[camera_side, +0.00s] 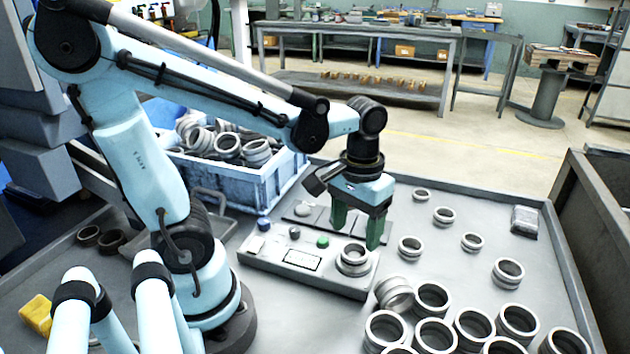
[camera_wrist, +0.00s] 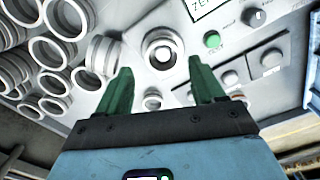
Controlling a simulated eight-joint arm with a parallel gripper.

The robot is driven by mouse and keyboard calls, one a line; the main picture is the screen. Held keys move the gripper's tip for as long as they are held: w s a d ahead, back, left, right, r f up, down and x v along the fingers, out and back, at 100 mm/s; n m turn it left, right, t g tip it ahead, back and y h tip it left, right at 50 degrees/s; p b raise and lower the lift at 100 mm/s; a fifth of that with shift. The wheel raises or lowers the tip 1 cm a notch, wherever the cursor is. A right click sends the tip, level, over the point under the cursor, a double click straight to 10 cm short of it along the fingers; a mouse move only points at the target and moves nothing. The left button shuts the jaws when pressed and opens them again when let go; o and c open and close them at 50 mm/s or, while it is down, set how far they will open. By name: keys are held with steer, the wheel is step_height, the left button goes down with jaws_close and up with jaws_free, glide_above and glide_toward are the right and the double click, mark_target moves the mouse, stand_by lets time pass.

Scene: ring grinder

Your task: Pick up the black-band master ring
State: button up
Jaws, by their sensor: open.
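My gripper (camera_side: 359,228) has two green fingers that point down, spread apart and empty. It hangs above the right end of a grey gauge box. A metal ring (camera_side: 353,260) sits around a round seat on that box, just below the fingers; it also shows beyond the fingertips in the wrist view (camera_wrist: 162,38). I cannot make out a clear black band on it, so I cannot tell for sure which ring is the master.
The gauge box (camera_side: 262,262) carries a green button, knobs and a display. Several loose metal rings (camera_side: 433,296) crowd the front right of the table. A blue crate of rings (camera_side: 235,185) stands behind at left. Two dark rings (camera_side: 110,241) lie far left.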

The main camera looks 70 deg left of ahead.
mark_target(355, 255)
steer(key=shift+w+a+f, duration=0.15)
steer(key=shift+w+f, duration=0.05)
steer(key=shift+f, duration=0.7)
steer(key=shift+w+a+f, duration=0.15)
steer(key=shift+f, duration=1.55)
steer(key=c, duration=1)
steer(key=shift+r, duration=0.1)
